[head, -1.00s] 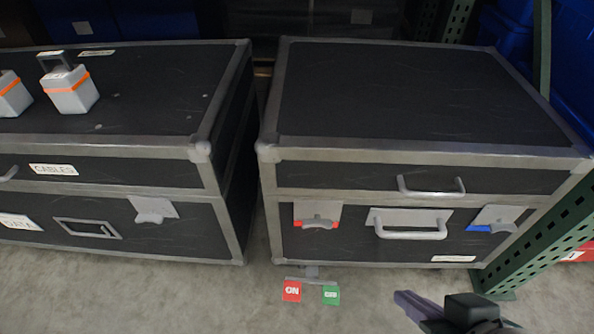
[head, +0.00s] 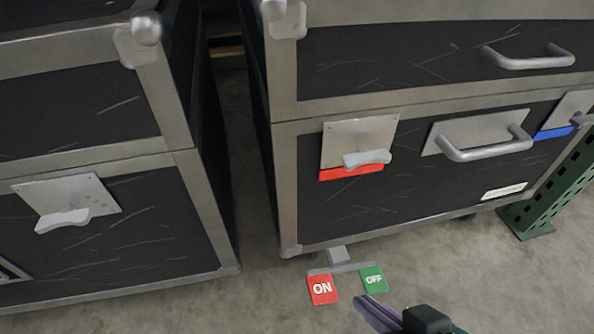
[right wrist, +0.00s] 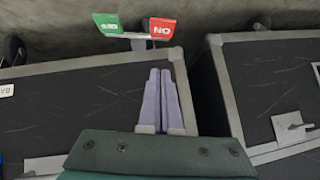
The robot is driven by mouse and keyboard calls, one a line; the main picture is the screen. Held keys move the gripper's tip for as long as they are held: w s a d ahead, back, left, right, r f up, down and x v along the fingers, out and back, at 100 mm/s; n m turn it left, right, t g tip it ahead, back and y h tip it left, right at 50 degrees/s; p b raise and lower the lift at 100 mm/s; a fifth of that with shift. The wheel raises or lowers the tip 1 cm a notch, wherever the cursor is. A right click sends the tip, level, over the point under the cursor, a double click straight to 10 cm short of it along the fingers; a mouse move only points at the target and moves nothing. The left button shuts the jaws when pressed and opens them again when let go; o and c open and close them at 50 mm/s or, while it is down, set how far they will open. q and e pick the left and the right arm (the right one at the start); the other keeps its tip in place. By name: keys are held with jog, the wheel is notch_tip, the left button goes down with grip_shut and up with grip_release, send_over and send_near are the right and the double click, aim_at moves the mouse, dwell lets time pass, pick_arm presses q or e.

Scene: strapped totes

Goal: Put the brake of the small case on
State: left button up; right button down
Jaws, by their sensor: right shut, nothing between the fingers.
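The small case (head: 420,185) is dark with grey metal edges and stands on the right in the head view. It fills the left of the right wrist view (right wrist: 60,115). Below its near left corner a grey brake bar carries a red ON pedal (head: 322,289) and a green OFF pedal (head: 373,279). The ON pedal (right wrist: 162,28) and OFF pedal (right wrist: 108,24) show upside down in the right wrist view. My right gripper (head: 362,300) is shut and empty, its purple fingertips just below the OFF pedal in the picture. Whether they touch it I cannot tell. My left gripper is out of view.
A larger dark case (head: 110,230) stands to the left across a narrow gap. The small case's front has a red-marked latch (head: 355,145), a handle (head: 485,145) and a blue-marked latch. A green perforated post (head: 560,180) stands at the right. The concrete floor in front is clear.

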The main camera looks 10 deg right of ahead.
jog(key=shift+s+d, duration=0.1)
jog(key=shift+d, duration=0.15)
jog(key=b, duration=0.9)
send_over(324, 283)
jog(key=s+d, duration=0.1)
jog(key=s, duration=0.2)
jog(key=f, duration=0.7)
jog(key=shift+s+d+f, duration=0.15)
jog(key=shift+d+f, duration=0.05)
jog(key=shift+w+a+f+b, duration=0.15)
jog(key=shift+f+b, duration=0.35)
jog(key=shift+f, duration=0.05)
jog(key=shift+w+a+f+b, duration=0.1)
jog(key=shift+f+b, duration=0.35)
jog(key=shift+f, duration=0.1)
jog(key=shift+s+a+f+b, duration=0.15)
jog(key=shift+a+f+b, duration=0.05)
jog(key=shift+f+b, duration=0.5)
jog(key=shift+r, duration=0.1)
jog(key=shift+d, duration=0.1)
